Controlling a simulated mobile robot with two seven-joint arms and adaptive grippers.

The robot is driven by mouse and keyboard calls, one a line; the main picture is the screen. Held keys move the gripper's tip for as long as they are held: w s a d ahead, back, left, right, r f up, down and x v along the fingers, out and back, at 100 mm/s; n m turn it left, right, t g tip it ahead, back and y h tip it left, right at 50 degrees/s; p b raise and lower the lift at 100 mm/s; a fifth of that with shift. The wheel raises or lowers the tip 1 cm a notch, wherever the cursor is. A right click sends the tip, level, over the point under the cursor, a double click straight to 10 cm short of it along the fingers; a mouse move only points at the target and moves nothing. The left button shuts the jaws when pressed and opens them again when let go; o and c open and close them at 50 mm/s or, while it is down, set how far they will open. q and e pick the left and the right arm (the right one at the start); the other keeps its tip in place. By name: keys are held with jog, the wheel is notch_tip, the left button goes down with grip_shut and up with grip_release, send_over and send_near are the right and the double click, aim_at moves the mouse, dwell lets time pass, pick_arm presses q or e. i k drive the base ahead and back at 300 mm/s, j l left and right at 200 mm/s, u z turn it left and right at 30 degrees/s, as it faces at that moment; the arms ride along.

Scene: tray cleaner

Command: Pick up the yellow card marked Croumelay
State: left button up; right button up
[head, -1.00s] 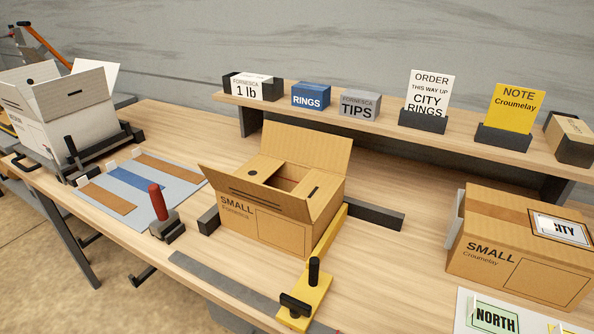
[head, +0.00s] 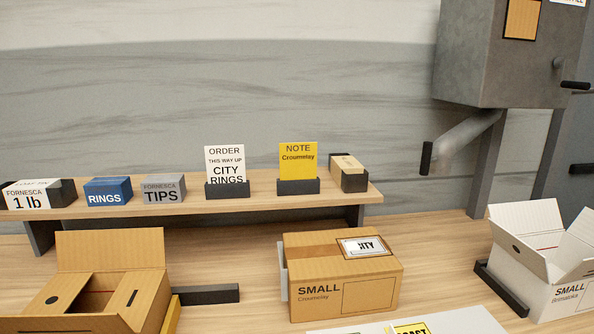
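The yellow card (head: 298,161) reads NOTE and Croumelay. It stands upright in a dark holder (head: 298,186) on the raised wooden shelf, towards the shelf's right end. A white order card (head: 225,164) stands in a similar holder to its left. A small tan block in a dark holder (head: 349,174) sits to its right. Neither of my grippers shows in the head view.
Below the shelf (head: 258,204) stand an open SMALL box (head: 112,250) at left, a closed SMALL Croumelay box (head: 340,275) in the middle and an open white box (head: 530,225) at right. A grey machine (head: 490,60) hangs at upper right.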

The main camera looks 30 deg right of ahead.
aim_at(298, 161)
jog(key=j+z, duration=0.1)
jog(key=z, duration=1.25)
